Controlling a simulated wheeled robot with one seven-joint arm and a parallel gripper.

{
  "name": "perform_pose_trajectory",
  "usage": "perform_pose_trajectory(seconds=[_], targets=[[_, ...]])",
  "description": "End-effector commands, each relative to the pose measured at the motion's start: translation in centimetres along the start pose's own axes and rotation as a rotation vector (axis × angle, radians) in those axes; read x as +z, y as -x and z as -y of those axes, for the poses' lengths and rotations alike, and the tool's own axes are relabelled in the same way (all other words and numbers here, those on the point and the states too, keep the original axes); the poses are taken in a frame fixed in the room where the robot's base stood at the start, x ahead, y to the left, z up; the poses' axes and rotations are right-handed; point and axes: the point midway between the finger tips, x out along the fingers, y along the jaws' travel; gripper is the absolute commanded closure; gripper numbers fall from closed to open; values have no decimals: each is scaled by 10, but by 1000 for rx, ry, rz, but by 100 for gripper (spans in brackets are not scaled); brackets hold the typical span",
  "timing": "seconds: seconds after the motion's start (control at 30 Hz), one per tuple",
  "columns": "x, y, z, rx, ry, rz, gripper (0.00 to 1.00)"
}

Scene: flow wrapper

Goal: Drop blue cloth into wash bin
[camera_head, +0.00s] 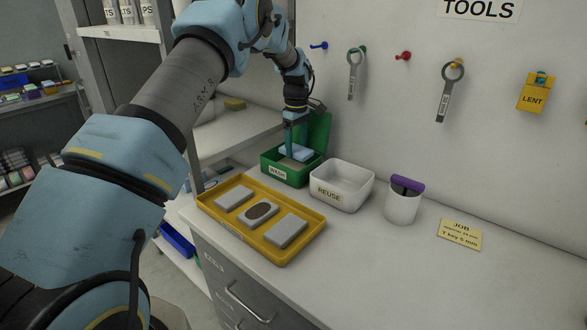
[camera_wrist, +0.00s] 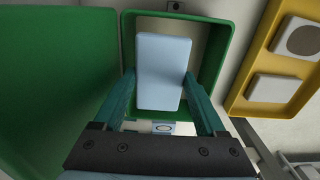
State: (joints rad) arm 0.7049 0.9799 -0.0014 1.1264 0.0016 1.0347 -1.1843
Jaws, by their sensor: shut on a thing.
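The blue cloth (camera_wrist: 163,72) is a pale blue folded block between my gripper's fingers in the wrist view. It also shows in the head view (camera_head: 296,152), at the mouth of the green wash bin. My gripper (camera_wrist: 162,95) is shut on the cloth and points down over the bin. The wash bin (camera_head: 285,173) is a green box labelled WASH with its green lid raised at the back. In the wrist view the bin's rim (camera_wrist: 228,60) surrounds the cloth. How far the cloth is below the rim is hard to tell.
A white REUSE bin (camera_head: 343,187) stands right of the wash bin. A yellow tray (camera_head: 268,257) with grey pads, one with a dark spot, lies in front. A white cup with a purple item (camera_head: 403,203) stands further right. Tools hang on the wall behind.

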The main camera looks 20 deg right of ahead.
Motion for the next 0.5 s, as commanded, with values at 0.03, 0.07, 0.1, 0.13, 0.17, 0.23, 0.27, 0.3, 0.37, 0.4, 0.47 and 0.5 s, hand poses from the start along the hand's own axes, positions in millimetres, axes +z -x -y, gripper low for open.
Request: perform_pose_trajectory(seconds=[0.03, 0.07, 0.1, 0.13, 0.17, 0.23, 0.27, 0.3, 0.37, 0.4, 0.47, 0.5], targets=[[0, 0, 0, 0, 0, 0, 87], [0, 0, 0, 0, 0, 0, 25], [0, 0, 0, 0, 0, 0, 20], [0, 0, 0, 0, 0, 0, 17], [0, 0, 0, 0, 0, 0, 13], [0, 0, 0, 0, 0, 0, 5], [0, 0, 0, 0, 0, 0, 2], [0, 0, 0, 0, 0, 0, 0], [0, 0, 0, 0, 0, 0, 0], [0, 0, 0, 0, 0, 0, 0], [0, 0, 0, 0, 0, 0, 0], [0, 1, 0, 0, 0, 0, 0]])
